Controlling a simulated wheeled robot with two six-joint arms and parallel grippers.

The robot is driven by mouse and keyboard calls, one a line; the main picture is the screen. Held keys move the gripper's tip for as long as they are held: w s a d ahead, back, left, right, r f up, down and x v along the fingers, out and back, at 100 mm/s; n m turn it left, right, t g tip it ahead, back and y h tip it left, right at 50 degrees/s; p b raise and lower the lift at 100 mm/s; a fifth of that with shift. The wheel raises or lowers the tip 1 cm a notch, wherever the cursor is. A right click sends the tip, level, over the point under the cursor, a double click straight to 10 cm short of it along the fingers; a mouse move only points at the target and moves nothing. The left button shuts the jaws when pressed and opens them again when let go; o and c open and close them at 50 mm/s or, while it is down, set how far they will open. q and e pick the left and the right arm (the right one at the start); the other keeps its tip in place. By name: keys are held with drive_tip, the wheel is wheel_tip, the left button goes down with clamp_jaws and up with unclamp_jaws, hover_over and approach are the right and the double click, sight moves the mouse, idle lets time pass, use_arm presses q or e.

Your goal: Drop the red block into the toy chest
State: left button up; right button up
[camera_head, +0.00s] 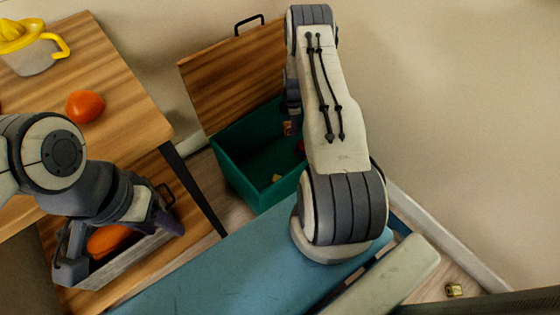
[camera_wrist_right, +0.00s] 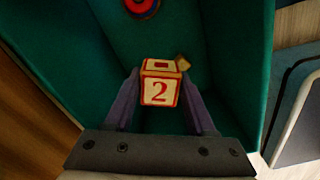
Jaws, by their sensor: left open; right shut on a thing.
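The red block (camera_wrist_right: 159,90), a cube with red edges and a red 2 on a pale face, is between the fingers of my right gripper (camera_wrist_right: 161,98), which is shut on it. In the head view, the block (camera_head: 288,128) is partly hidden by my right arm. It is held over the open teal toy chest (camera_head: 240,172), whose wooden lid (camera_head: 232,75) is raised. The chest's interior (camera_wrist_right: 70,50) shows around the block in the right wrist view. My left gripper (camera_head: 120,248) is open, over a grey wooden crate (camera_head: 128,262) holding an orange object (camera_head: 108,240).
A red and blue round toy (camera_wrist_right: 141,6) and a small yellowish piece (camera_head: 277,178) lie in the chest. A wooden table (camera_head: 120,85) at left bears an orange-red fruit (camera_head: 85,106) and a yellow-topped juicer (camera_head: 30,48). A small object (camera_head: 454,290) lies on the floor at right.

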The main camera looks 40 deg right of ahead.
drive_tip(key=shift+f, duration=0.15)
drive_tip(key=o, duration=1.4)
wheel_tip(320, 180, up, 10)
drive_tip(key=p, duration=0.3)
drive_tip(key=shift+r, duration=0.2)
